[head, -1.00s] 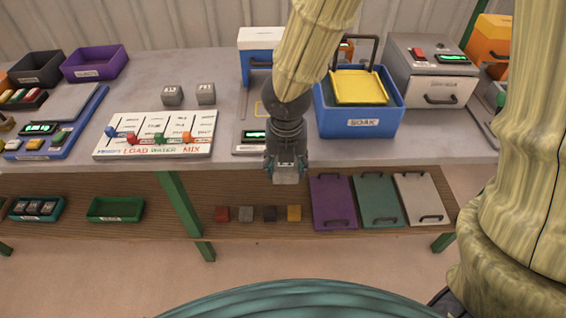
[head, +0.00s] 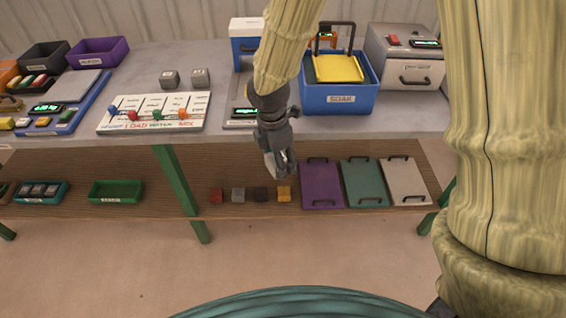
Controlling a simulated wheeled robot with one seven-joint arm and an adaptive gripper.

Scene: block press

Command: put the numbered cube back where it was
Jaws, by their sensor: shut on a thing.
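My gripper (head: 279,165) is in front of the table's front edge, above the lower shelf. It points downward at a tilt. It is shut on a light grey cube (head: 271,166), which is partly hidden by the fingers; no number can be read on it. Two grey cubes with marked faces, a left one (head: 169,80) and a right one (head: 200,78), stand side by side on the table behind the sliders board. A teal tray (head: 62,193) at the left of the lower shelf holds several small grey blocks.
A green tray (head: 117,197) is on the shelf. A blue SOAK bin (head: 340,98) stands on the table.

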